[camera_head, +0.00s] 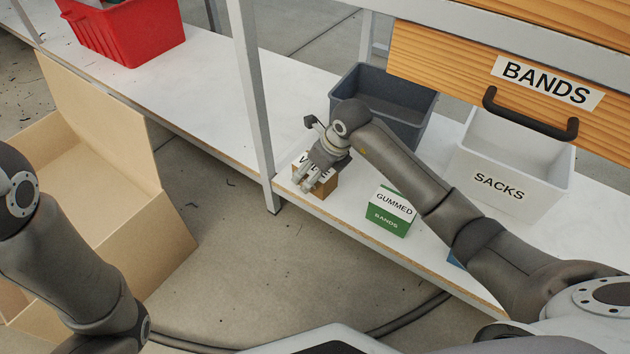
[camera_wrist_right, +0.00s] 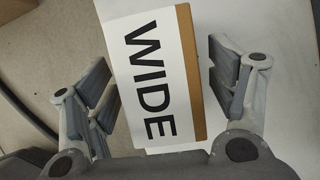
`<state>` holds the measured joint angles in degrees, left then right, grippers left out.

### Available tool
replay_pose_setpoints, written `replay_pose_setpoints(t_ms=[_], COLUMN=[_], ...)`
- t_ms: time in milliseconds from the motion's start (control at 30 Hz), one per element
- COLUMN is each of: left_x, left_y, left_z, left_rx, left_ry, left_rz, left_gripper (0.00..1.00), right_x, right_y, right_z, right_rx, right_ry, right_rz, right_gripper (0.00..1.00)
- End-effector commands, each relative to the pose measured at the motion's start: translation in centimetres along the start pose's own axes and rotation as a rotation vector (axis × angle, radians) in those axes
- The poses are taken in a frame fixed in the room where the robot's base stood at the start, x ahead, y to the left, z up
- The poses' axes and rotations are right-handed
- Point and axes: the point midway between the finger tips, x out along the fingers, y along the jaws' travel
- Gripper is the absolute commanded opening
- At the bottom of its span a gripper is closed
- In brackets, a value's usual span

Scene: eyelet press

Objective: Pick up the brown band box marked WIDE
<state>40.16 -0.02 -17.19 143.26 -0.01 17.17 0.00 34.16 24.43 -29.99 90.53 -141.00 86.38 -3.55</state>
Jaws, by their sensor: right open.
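The brown band box marked WIDE (camera_head: 325,186) stands on the white shelf near its front edge, partly hidden under my right gripper. In the right wrist view its white label with WIDE (camera_wrist_right: 150,80) fills the middle, with a brown strip along the right side. My right gripper (camera_head: 314,180) is open over the box. In the wrist view its fingers (camera_wrist_right: 162,90) stand on either side of the box, with a gap at the right finger and the left finger close to the box side. My left arm shows at the left, but its gripper is out of view.
A green GUMMED bands box (camera_head: 389,219) stands right of the brown box. Behind are a dark grey bin (camera_head: 408,124) and a white SACKS bin (camera_head: 540,201). A BANDS drawer (camera_head: 440,70) hangs above. A shelf post (camera_head: 254,100) stands left; an open cardboard box (camera_head: 160,225) is further left.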

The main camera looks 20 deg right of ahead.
Motion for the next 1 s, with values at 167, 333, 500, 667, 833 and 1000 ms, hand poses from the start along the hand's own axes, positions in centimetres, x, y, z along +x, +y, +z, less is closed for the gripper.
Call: replay_pose_setpoints(t_ms=[167,333,500,667,833,1000], left_x=[-0.16,-0.14,-0.14,-0.14,-0.14,0.09], left_y=[0.04,0.05,0.06,0.06,0.06,0.01], left_z=[-0.05,-0.06,-0.07,-0.07,-0.07,0.02], left_rx=[0.000,0.000,0.000,0.000,0.000,0.000], left_ry=[0.000,0.001,0.001,0.001,0.001,0.001], left_rz=[0.000,0.001,0.001,0.001,0.001,0.001], left_gripper=[0.40,0.40,0.40,0.40,0.40,0.40], right_x=[0.20,0.18,0.19,0.20,0.16,-0.08], right_y=[-0.03,-0.03,-0.03,-0.02,-0.02,-0.03], right_z=[0.08,0.06,0.05,0.04,0.08,0.18], right_rx=[0.000,0.000,0.000,0.000,0.000,0.000], right_ry=[-0.001,-0.001,0.000,0.000,-0.001,-0.001], right_rz=[0.000,0.000,0.000,0.000,0.000,-0.001], right_gripper=[0.79,0.68,0.46,0.26,0.26,0.26])
